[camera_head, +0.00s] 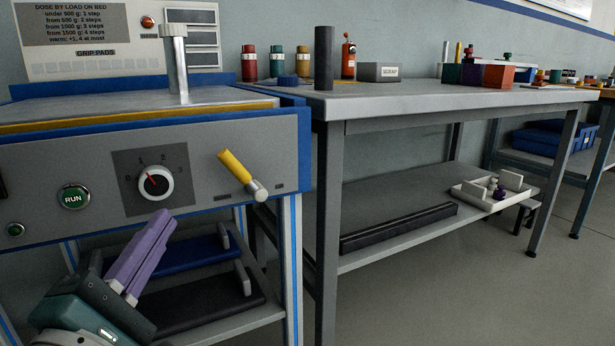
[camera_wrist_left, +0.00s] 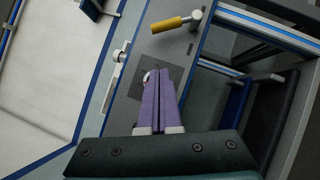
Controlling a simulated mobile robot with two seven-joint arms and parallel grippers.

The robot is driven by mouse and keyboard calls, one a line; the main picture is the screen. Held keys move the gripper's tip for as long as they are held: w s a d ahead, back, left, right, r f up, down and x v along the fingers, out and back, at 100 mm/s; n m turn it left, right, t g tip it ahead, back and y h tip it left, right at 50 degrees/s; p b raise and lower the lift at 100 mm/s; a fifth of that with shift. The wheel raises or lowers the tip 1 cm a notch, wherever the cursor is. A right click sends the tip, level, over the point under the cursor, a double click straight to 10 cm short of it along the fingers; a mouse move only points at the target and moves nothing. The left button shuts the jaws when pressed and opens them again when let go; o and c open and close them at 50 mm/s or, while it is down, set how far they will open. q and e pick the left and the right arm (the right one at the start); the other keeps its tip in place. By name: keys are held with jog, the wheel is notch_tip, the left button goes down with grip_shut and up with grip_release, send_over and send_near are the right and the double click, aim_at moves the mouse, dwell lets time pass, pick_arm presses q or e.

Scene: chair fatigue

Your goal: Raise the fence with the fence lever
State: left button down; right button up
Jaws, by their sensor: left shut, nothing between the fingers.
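The fence lever (camera_head: 240,174) is a yellow handle on a metal pivot at the right of the machine's grey front panel. It slants up and to the left from its pivot. It also shows in the left wrist view (camera_wrist_left: 178,22), apart from my fingers. My left gripper (camera_head: 158,224) has purple fingers, closed together and empty, below the dial and left of the lever. In the left wrist view the fingers (camera_wrist_left: 162,72) point towards the panel and partly cover the dial. I cannot make out the fence for certain. My right gripper is not in view.
A numbered dial (camera_head: 156,184) and a green RUN button (camera_head: 73,196) are on the panel. A grey workbench (camera_head: 440,101) with bottles and a scrap box (camera_head: 380,72) stands to the right. Shelves with dark bars lie below. The space before the lever is clear.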

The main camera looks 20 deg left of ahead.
aim_at(239, 173)
pick_arm(q)
jog(key=shift+w+r+b, duration=0.1)
jog(key=shift+w+r, duration=0.4)
jog(key=shift+w, duration=0.95)
jog(key=shift+w+r+b, duration=0.1)
jog(key=shift+w+r, duration=0.35)
jog(key=shift+w, duration=1)
jog(key=shift+w+r+b, duration=0.1)
jog(key=shift+w+r, duration=0.4)
jog(key=shift+w, duration=0.95)
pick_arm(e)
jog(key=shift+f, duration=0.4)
